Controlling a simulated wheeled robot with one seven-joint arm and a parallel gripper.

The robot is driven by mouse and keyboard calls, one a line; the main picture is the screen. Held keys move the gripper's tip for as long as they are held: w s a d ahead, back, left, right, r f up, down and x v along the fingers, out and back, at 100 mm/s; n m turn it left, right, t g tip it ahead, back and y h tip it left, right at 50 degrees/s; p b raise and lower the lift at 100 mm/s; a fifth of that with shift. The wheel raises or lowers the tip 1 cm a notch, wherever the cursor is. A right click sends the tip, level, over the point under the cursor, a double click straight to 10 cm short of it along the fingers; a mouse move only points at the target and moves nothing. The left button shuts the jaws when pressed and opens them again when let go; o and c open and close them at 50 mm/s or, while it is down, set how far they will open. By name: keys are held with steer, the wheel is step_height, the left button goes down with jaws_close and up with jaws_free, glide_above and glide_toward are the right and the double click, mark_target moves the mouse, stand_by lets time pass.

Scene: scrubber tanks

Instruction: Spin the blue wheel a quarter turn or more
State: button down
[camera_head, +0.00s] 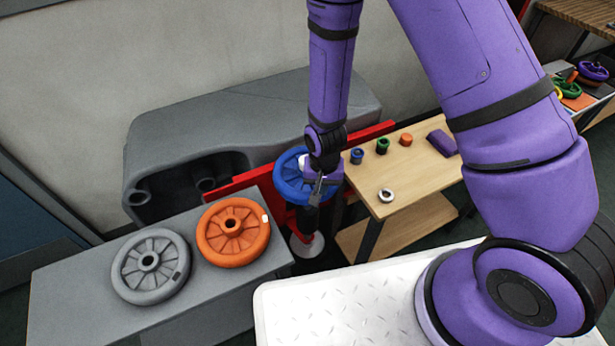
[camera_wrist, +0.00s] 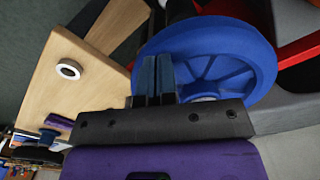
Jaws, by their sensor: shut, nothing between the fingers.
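The blue wheel (camera_head: 287,180) stands beside the red bar, between the grey bench and the wooden table. My gripper and forearm hide its right part in the head view. In the wrist view the blue wheel (camera_wrist: 240,62) fills the upper right, with its spokes and pale hub partly showing. My gripper (camera_head: 318,192) is over the wheel's right side. In the wrist view its fingers (camera_wrist: 154,75) are together with nothing between them, overlapping the wheel's left rim. I cannot tell whether they touch it.
An orange wheel (camera_head: 233,232) and a grey wheel (camera_head: 150,265) lie on the grey bench (camera_head: 75,300). A red bar (camera_head: 240,182) runs behind the blue wheel.

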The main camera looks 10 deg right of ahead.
steer(key=shift+d, duration=0.15)
steer(key=shift+w+d+f, duration=0.1)
steer(key=shift+w+d, duration=0.15)
steer(key=shift+d, duration=0.25)
steer(key=shift+w+d, duration=0.25)
steer(key=shift+d, duration=0.25)
steer(key=shift+w+d, duration=0.7)
steer(key=shift+d, duration=0.15)
steer(key=shift+r, duration=0.2)
steer(key=shift+r, duration=3.5)
